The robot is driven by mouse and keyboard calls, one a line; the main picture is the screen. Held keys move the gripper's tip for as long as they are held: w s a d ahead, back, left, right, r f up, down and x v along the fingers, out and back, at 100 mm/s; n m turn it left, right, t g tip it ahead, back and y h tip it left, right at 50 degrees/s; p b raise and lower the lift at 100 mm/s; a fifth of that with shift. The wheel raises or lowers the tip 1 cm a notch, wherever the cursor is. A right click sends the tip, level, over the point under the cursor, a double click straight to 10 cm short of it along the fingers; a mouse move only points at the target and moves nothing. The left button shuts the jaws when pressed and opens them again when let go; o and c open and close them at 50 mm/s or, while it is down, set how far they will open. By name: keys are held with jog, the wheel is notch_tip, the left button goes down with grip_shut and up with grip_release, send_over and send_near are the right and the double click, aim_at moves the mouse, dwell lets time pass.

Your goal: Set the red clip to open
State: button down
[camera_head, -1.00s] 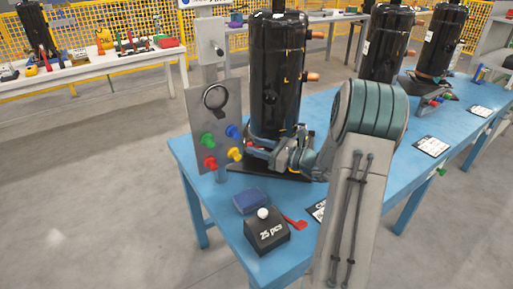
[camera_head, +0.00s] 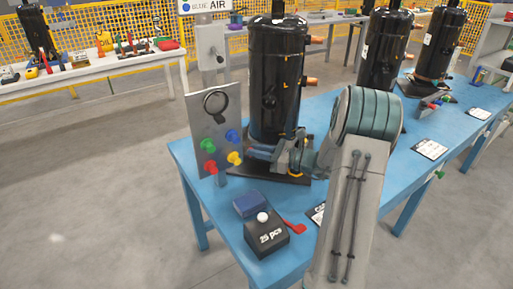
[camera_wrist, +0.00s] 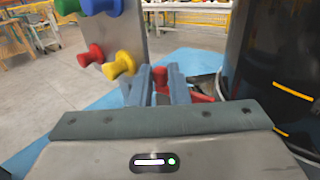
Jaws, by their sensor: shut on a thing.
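The black compressor (camera_head: 278,85) stands upright on a dark base plate on the blue table. My gripper (camera_head: 252,151) is low at the compressor's front left, by the base plate. In the wrist view my gripper's two blue-grey fingers (camera_wrist: 159,82) are close together, shut on the red clip (camera_wrist: 160,74), whose top shows between them. More red (camera_wrist: 201,97) shows just right of the fingers, beside the compressor (camera_wrist: 275,70). In the head view my gripper hides the clip, and its exact angle cannot be told.
A grey panel (camera_head: 208,112) with green, blue, red and yellow knobs stands close left of my gripper. A black "25 pcs" box (camera_head: 268,238), a blue box (camera_head: 248,203) and a red-handled item (camera_head: 294,227) lie in front. More compressors (camera_head: 383,45) stand behind at right.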

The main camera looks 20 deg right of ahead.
jog(key=shift+s+d+n+g+y+p, duration=0.25)
jog(key=shift+n+g+y+p, duration=0.1)
jog(key=shift+n+g+y, duration=0.45)
jog(key=c, duration=1.4)
grip_release()
jog(key=shift+o, duration=0.2)
jog(key=p+v, duration=0.1)
jog(key=v, duration=1.2)
jog(key=shift+s+d+r, duration=0.15)
jog(key=shift+s+d, duration=0.1)
jog(key=shift+d, duration=0.1)
